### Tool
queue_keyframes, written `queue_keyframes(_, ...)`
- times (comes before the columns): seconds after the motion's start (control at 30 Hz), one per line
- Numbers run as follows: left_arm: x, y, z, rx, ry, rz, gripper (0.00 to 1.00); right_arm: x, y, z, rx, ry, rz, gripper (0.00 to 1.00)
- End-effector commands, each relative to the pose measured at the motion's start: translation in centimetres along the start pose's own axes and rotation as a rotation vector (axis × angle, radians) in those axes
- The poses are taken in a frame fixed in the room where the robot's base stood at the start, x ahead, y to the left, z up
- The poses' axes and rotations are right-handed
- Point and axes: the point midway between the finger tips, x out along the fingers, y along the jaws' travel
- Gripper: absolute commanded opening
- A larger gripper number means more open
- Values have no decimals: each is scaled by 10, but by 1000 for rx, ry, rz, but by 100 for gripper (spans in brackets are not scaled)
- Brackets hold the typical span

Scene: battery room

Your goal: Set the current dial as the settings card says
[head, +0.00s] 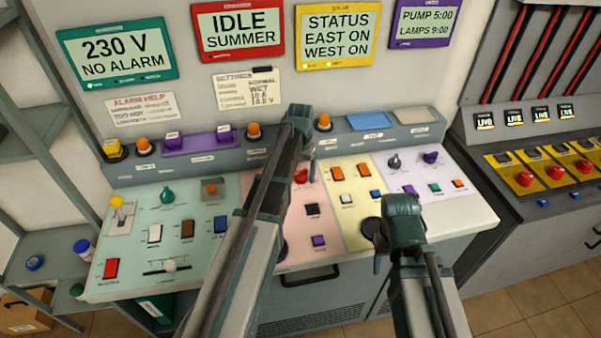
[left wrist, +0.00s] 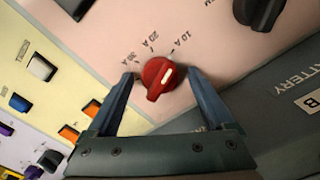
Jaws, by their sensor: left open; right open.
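The current dial (head: 301,176) is a red knob on the pink panel section. In the left wrist view the dial (left wrist: 158,80) has marks 10 A, 20 A and 30 A around it. Its pale line seems to lie toward 10 A. My left gripper (left wrist: 160,76) is open, with one finger on each side of the dial; contact cannot be told. In the head view my left arm partly covers the pink section. The settings card (head: 247,88) on the wall has small print; one line looks like 10 A. My right gripper (head: 402,215) is open at the console's front.
A black knob (left wrist: 260,12) is near the dial in the left wrist view. Buttons and switches crowd the neighbouring green (head: 190,205), yellow (head: 352,215) and lilac (head: 410,180) sections. Wall displays, including the red one (head: 237,28), hang above. A door handle (head: 310,277) sticks out below.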

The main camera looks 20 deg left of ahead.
Motion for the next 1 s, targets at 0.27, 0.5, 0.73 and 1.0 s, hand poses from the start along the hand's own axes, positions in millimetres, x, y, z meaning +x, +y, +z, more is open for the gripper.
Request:
queue_keyframes(0.27,-13,0,0,0,0,0,86,-13,1,1,0,0,0,50)
queue_keyframes(0.5,-43,0,0,0,0,0,86,-43,4,2,0,0,0,50)
queue_keyframes(0.73,-80,0,0,0,0,0,86,-79,8,5,-1,0,0,50)
queue_keyframes(1.0,-121,0,0,0,0,0,86,-120,12,7,-2,0,0,50)
